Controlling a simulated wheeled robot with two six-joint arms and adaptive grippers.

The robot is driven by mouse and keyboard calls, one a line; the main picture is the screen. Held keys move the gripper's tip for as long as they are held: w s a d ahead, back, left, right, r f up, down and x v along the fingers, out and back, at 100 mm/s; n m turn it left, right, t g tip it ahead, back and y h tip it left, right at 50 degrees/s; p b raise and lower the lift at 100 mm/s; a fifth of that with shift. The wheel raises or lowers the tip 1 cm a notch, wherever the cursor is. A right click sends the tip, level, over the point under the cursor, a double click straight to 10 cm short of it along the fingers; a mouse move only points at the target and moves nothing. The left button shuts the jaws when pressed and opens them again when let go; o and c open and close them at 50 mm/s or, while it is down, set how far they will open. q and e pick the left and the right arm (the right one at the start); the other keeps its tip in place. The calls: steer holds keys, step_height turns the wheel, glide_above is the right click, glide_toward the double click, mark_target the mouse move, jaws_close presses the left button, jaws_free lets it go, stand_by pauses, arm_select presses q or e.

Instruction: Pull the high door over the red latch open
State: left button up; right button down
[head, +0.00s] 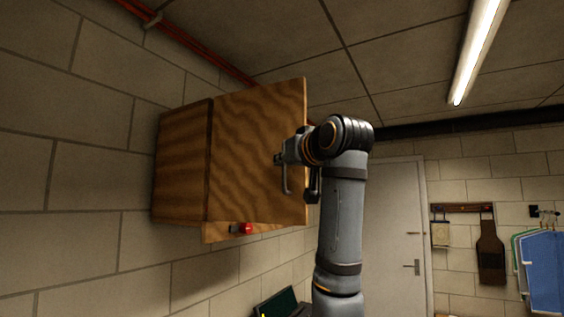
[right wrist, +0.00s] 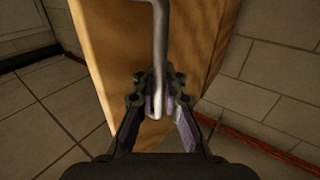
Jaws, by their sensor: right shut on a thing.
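A wooden wall cabinet (head: 181,165) hangs on the block wall at the left of the head view. Its high wooden door (head: 250,150) stands over a red latch (head: 246,228) at the lower edge. The door's grey bar handle (head: 285,180) shows beside my right gripper (head: 284,160). In the right wrist view my gripper (right wrist: 160,98) has its fingers on both sides of the grey handle (right wrist: 160,40), shut on it, with the wooden door (right wrist: 110,60) behind. The inside of the cabinet is hidden. My left gripper is not in view.
A white room door (head: 392,230) stands behind my right arm. A cutting-board-like item (head: 490,250) and blue hanging things (head: 543,265) are on the right wall. A dark screen (head: 278,302) is below the cabinet. Red pipes run along the ceiling edge.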

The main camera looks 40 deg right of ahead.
steer(key=c, duration=1.6)
jaws_free()
steer(key=shift+s+d, duration=0.1)
steer(key=shift+s, duration=0.05)
steer(key=shift+o, duration=0.8)
steer(key=shift+s+d+r, duration=0.1)
steer(key=shift+s, duration=0.1)
steer(key=shift+w, duration=0.15)
steer(key=s+a, duration=0.1)
steer(key=s, duration=0.6)
steer(key=shift+s+a, duration=0.2)
steer(key=shift+a, duration=0.05)
steer(key=shift+s, duration=0.1)
